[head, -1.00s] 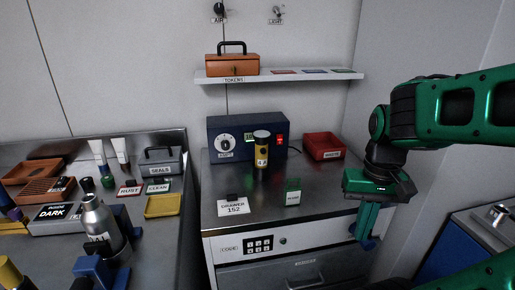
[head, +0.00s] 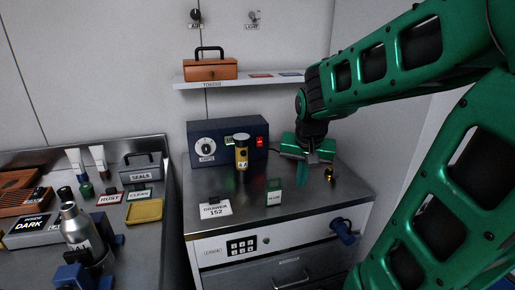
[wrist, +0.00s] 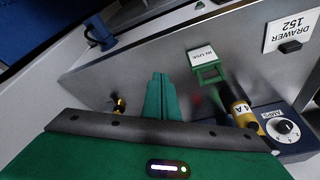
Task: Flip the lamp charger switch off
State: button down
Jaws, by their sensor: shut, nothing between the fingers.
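The charger (head: 225,152) is a dark blue box at the back of the steel counter, with a dial (head: 207,147) at left and a red switch (head: 260,142) at its right end. I cannot tell the switch's position. The charger also shows in the wrist view (wrist: 298,143), where its switch is hidden. A yellow and black cylinder marked 4 A (head: 241,153) stands upright before it. My gripper (head: 302,180) points down over the counter, right of the charger and apart from the switch. Its fingers (wrist: 159,82) are together and empty.
A small yellow and black object (head: 329,174) is right of my gripper. A shelf (head: 240,80) with an orange box (head: 210,69) hangs above.

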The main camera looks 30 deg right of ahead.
aim_at(259, 141)
jog(key=w+r+m+t, duration=0.1)
jog(key=w+m+t, duration=0.1)
jog(key=w, duration=1.2)
jog(key=shift+w+a+r+t, duration=0.2)
jog(key=shift+w+t, duration=0.2)
jog(key=shift+t, duration=0.2)
jog(key=shift+d, duration=0.1)
jog(key=shift+w+d+f, duration=0.3)
jog(key=shift+w+d, duration=0.1)
jog(key=shift+w, duration=0.95)
jog(key=shift+w+d+f, duration=0.3)
jog(key=shift+w+d, duration=0.05)
jog(key=shift+w, duration=1.05)
jog(key=shift+w+d+f, duration=0.3)
jog(key=shift+w+d, duration=0.1)
jog(key=shift+w, duration=0.95)
jog(key=shift+w, duration=0.15)
jog(key=shift+w+d, duration=0.15)
jog(key=shift+w, duration=0.05)
jog(key=shift+w+d+f, duration=0.1)
jog(key=shift+w, duration=0.25)
jog(key=shift+s, duration=0.15)
jog(key=shift+s+a, duration=0.25)
jog(key=shift+s, duration=0.4)
